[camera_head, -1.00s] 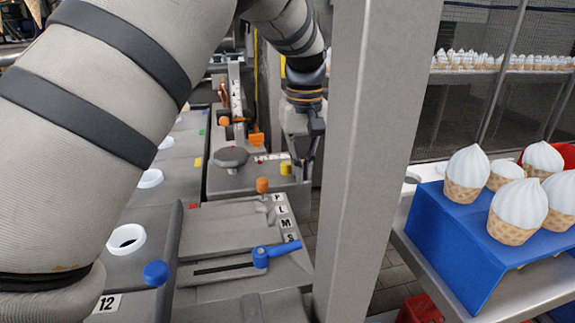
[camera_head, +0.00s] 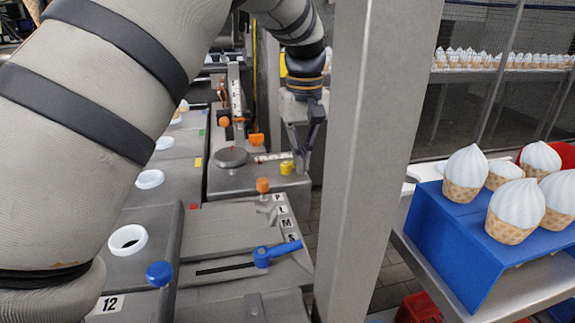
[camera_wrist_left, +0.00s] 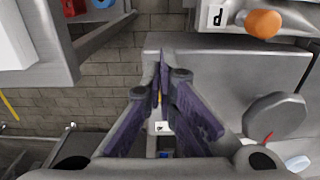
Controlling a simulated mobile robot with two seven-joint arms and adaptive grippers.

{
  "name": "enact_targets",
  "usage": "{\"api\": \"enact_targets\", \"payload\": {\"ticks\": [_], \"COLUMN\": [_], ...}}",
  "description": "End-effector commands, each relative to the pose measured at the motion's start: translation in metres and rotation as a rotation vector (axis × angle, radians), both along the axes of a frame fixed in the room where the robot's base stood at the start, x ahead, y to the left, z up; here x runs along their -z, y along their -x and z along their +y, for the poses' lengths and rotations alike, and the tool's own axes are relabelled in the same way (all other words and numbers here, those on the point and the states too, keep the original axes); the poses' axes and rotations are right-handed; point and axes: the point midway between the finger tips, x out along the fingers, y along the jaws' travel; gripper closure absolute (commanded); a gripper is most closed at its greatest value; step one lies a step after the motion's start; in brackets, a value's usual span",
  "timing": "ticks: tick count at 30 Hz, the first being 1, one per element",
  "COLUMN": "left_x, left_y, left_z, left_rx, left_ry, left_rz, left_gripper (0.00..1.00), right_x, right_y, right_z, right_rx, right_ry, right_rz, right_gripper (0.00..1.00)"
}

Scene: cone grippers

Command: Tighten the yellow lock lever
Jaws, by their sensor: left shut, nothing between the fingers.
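The yellow lock lever (camera_head: 287,167) shows as a small yellow knob at the right edge of a grey machine block, in the middle of the head view. My left gripper (camera_head: 302,165) hangs beside it, close to its right side; whether they touch I cannot tell. In the left wrist view, the purple-grey fingers of my left gripper (camera_wrist_left: 162,72) meet at the tips, shut and empty. A small yellow patch (camera_wrist_left: 158,98) shows between the fingers, mostly hidden. My right gripper is in neither view.
A round grey knob (camera_head: 231,157) and orange knobs (camera_head: 263,185) sit close by on the machine. A blue lever (camera_head: 273,253) is nearer. A grey post (camera_head: 375,160) stands right of the gripper. A blue stand (camera_head: 480,240) holds several ice cream cones.

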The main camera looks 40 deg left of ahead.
Motion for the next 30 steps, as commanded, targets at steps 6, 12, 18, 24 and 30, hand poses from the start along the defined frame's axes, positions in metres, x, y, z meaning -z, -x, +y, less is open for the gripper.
{"api": "enact_targets", "payload": {"ticks": [6, 12, 18, 24, 30], "left_x": [-0.027, -0.048, -0.056, -0.056, -0.056], "left_y": [-0.001, -0.001, 0.000, 0.000, 0.000], "left_z": [0.000, 0.000, 0.000, 0.000, 0.000], "left_rx": [0.000, 0.000, 0.000, 0.000, 0.000], "left_ry": [-0.002, -0.001, -0.001, -0.001, -0.001], "left_rz": [-0.009, -0.011, -0.010, -0.010, -0.010], "left_gripper": [1.00, 1.00, 1.00, 1.00, 1.00], "right_x": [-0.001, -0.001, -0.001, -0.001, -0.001], "right_y": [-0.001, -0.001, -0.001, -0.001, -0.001], "right_z": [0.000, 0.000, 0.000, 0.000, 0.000], "right_rx": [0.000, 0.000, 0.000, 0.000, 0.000], "right_ry": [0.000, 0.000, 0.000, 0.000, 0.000], "right_rz": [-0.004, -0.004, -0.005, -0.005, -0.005], "right_gripper": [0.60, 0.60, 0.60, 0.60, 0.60]}}
